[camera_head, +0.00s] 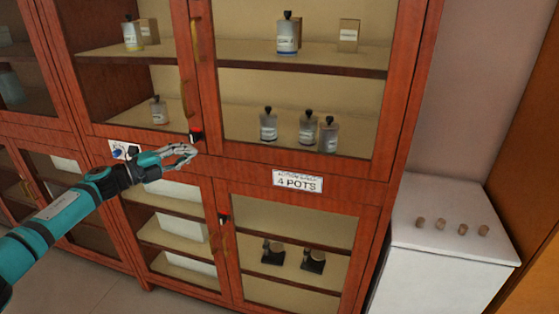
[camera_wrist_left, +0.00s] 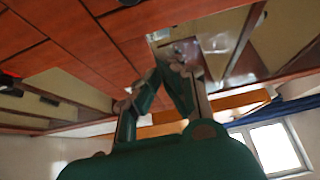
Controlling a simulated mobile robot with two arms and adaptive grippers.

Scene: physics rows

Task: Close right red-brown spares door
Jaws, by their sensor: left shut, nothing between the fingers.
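A red-brown cabinet has glazed doors in an upper and a lower row. The upper right door (camera_head: 301,166) fronts shelves with bottles; the lower right door (camera_head: 283,196) is below it, under a "4 POTS" label (camera_head: 297,181). Both look about flush with the frame, but I cannot tell whether either stands slightly ajar. No label reading "spares" is legible. My left gripper (camera_head: 192,152) is shut and empty, in front of the rail between the rows, left of the upper right door's lower corner. It also shows in the left wrist view (camera_wrist_left: 176,66). My right gripper is out of view.
Yellow handles (camera_head: 195,40) stand out near the meeting edges of the doors. A white cabinet (camera_head: 440,262) with several small brown knobs or corks on top stands close at the right. A small blue-and-white label (camera_head: 118,150) is beside my left wrist. Grey floor shows at lower left.

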